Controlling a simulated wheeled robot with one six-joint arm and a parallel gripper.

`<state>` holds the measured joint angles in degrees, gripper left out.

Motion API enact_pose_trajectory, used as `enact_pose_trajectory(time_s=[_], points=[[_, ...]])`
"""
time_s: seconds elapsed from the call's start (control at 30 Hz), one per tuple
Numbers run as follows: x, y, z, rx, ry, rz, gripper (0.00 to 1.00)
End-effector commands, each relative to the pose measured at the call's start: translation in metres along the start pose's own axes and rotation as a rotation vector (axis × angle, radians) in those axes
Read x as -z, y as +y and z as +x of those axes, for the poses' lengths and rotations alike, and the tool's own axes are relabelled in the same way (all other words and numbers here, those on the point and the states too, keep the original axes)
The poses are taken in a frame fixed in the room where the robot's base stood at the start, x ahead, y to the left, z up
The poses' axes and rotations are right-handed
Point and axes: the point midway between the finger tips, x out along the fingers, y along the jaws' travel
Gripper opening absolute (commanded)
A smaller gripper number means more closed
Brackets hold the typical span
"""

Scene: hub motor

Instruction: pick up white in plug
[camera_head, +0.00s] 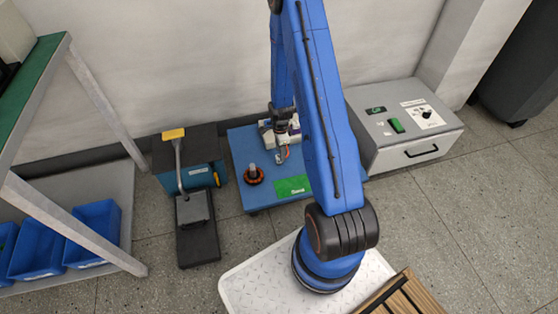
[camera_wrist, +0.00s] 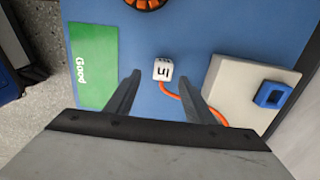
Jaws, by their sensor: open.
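The white plug (camera_wrist: 161,71) marked "In" lies on the blue table top in the wrist view. An orange cable (camera_wrist: 186,98) runs from it toward a pale box (camera_wrist: 238,95) with a blue socket part (camera_wrist: 272,94). My gripper (camera_wrist: 170,78) is open, its two dark fingers pointing toward the plug, with the plug between and just beyond the fingertips. The fingers do not visibly touch it. In the head view my gripper (camera_head: 281,150) is over the blue table (camera_head: 240,147), and the plug is too small to make out clearly there.
A green "Good" card (camera_wrist: 93,66) lies left of the plug, and an orange-and-black round part (camera_wrist: 150,3) lies beyond. A grey cabinet (camera_head: 405,152) stands right of the table, and a teal-and-black machine (camera_head: 200,178) stands left. Blue bins (camera_head: 92,232) sit on a shelf at far left.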

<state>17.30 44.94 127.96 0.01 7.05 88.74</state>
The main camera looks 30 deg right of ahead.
Motion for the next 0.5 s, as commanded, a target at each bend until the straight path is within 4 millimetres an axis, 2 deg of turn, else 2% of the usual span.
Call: enact_pose_trajectory(time_s=[0.3, 0.5], points=[[-0.005, -0.004, 0.035, -0.002, 0.000, 0.000, 0.48], [-0.005, -0.004, 0.049, -0.001, 0.000, 0.000, 0.48]])
